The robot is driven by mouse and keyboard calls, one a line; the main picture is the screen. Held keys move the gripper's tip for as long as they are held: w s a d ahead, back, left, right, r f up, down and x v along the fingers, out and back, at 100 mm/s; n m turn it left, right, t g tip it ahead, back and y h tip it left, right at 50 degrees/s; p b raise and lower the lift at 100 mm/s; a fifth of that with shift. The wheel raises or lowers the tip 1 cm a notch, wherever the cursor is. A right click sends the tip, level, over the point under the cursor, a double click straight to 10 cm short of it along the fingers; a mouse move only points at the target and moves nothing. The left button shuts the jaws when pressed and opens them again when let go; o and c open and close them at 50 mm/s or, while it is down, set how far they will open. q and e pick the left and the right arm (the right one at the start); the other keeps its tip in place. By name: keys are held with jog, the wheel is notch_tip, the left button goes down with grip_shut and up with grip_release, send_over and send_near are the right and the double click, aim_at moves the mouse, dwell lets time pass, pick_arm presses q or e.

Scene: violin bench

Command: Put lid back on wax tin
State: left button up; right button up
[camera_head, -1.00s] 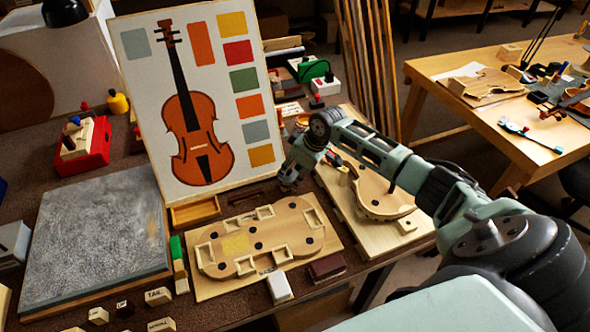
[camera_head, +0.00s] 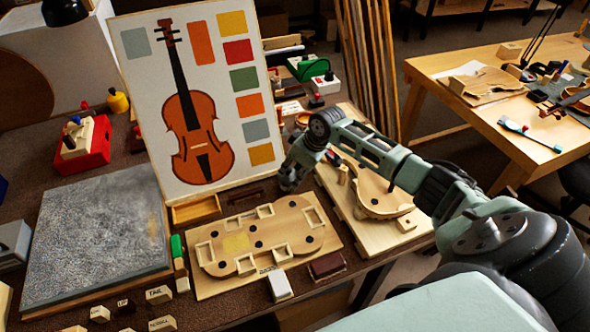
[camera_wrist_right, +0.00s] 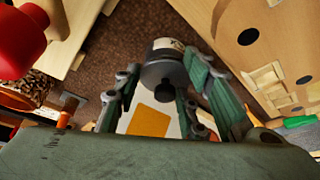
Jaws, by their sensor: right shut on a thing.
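My right gripper (camera_head: 288,184) is low beside the lower right corner of the violin picture board. In the right wrist view its fingers (camera_wrist_right: 163,68) are closed on a dark round piece with a black knob (camera_wrist_right: 162,73). A pale band with lettering shows on its far side. I cannot tell whether this piece is the lid alone or the lid with the tin. In the head view the gripper and arm hide it. A small round orange-rimmed container (camera_head: 303,120) stands behind the wrist; I cannot tell if it is the wax tin. My left gripper is out of view.
The violin picture board (camera_head: 205,175) stands left of the gripper. A wooden mould with holes (camera_head: 285,228) lies in front, and a violin plate on a board (camera_head: 415,235) lies to the right. A dark red block (camera_head: 327,265) and a white block (camera_head: 279,287) sit near the bench edge.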

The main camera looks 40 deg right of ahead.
jog(key=shift+p, duration=0.3)
dwell(0.6)
jog(key=o, duration=1)
jog(key=o, duration=0.5)
jog(key=shift+r+p, duration=3.5)
jog(key=shift+p, duration=0.15)
